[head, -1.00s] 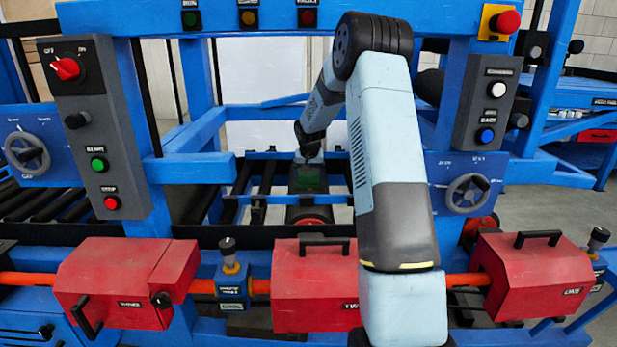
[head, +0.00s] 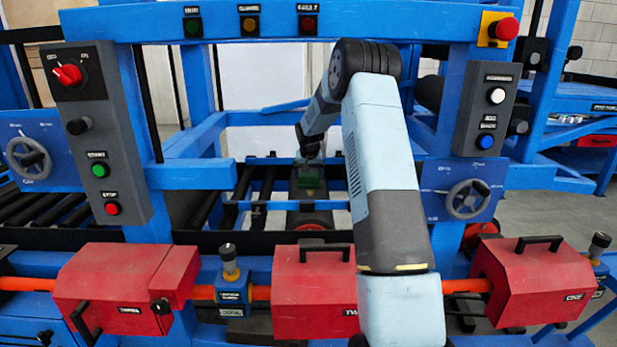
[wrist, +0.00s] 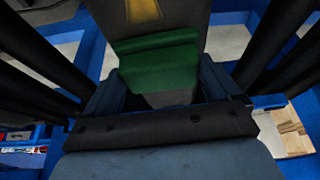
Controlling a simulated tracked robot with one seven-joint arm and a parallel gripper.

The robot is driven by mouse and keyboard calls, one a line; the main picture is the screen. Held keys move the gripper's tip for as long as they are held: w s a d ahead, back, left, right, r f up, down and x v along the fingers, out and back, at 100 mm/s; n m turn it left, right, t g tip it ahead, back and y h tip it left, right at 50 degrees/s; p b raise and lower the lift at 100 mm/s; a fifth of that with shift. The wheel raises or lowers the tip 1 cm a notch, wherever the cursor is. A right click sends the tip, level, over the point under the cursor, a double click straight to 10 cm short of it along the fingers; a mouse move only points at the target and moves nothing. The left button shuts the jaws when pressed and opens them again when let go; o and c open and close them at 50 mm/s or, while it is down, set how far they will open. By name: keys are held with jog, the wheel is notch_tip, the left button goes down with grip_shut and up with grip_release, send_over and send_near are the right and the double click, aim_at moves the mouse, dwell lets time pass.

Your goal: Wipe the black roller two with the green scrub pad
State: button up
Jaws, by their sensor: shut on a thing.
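My gripper (wrist: 160,85) is shut on the green scrub pad (wrist: 155,62), which sits between its two fingers. In the head view the pad (head: 308,178) shows small and dark green below my wrist, inside the blue frame. A dark surface with a yellow mark (wrist: 143,10) lies just beyond the pad in the wrist view. It seems to be the dark, red-ended body (head: 310,214) behind the middle red box in the head view. I cannot tell for sure whether this is black roller two, or whether the pad touches it.
Red boxes labelled three (head: 120,285), two (head: 300,290) and one (head: 535,275) line the front. A blue crossbar (head: 260,22) spans above. Control panels stand at left (head: 95,130) and right (head: 487,110). Several black rollers (wrist: 45,60) flank the gripper.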

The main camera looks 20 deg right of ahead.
jog(key=shift+w+d, duration=0.3)
jog(key=shift+w, duration=0.35)
jog(key=shift+w+d, duration=0.3)
jog(key=shift+w, duration=0.3)
jog(key=shift+f, duration=0.1)
jog(key=shift+s+a, duration=0.1)
jog(key=shift+s, duration=0.2)
jog(key=shift+s+a+r, duration=0.1)
jog(key=shift+s+a, duration=0.4)
jog(key=shift+s, duration=0.6)
jog(key=shift+s+a+r, duration=0.1)
jog(key=shift+s+a, duration=0.35)
jog(key=shift+s, duration=0.7)
jog(key=shift+s+a+r, duration=0.1)
jog(key=shift+s+a, duration=0.4)
jog(key=shift+s, duration=0.6)
jog(key=shift+s+a+f, duration=0.1)
jog(key=shift+s+a, duration=0.15)
jog(key=shift+s, duration=0.35)
jog(key=shift+s+a+f, duration=0.1)
jog(key=shift+s+a, duration=0.15)
jog(key=shift+s, duration=0.4)
jog(key=shift+s+a, duration=0.25)
jog(key=shift+s, duration=0.35)
notch_tip(320, 180, up, 6)
jog(key=shift+r, duration=0.15)
jog(key=shift+r, duration=1.4)
